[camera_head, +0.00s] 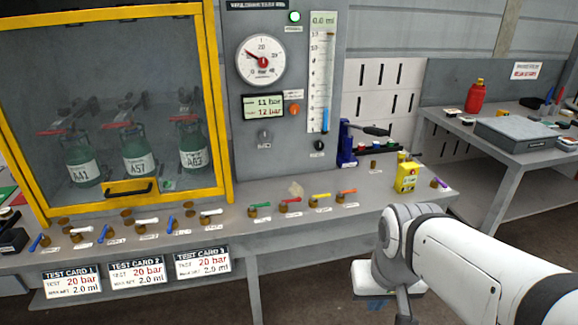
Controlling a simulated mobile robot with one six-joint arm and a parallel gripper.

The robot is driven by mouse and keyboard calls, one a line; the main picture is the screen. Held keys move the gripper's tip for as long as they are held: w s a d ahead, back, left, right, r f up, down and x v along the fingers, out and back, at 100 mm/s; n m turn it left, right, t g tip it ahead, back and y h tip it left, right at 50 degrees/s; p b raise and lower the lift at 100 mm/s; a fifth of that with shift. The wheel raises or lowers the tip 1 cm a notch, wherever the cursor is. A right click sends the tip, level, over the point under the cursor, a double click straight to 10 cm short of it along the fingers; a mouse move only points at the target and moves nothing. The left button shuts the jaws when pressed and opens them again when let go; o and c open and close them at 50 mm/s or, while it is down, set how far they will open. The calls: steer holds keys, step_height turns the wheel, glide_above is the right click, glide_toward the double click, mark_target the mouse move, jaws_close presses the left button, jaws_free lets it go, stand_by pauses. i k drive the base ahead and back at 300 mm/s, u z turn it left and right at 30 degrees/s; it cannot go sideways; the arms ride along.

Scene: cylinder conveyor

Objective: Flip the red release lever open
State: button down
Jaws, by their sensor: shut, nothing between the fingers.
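A row of small lever valves with coloured handles runs along the front of the bench. The red lever (290,201) sits on a brass body between a green lever (260,206) and a yellow lever (321,196), with an orange lever (346,191) further right. The red handle lies roughly level, pointing right. The label below it is too small to read. My white arm comes in from the lower right, in front of the bench and apart from the red lever. My gripper's fingers do not show in this view.
A yellow-framed cabinet (223,120) with green cylinders stands at the left. A gauge panel (264,60) rises behind the levers. Space in front of the bench is clear beside my arm.

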mark_target(298, 200)
steer(key=i, duration=0.85)
steer(key=z, duration=0.05)
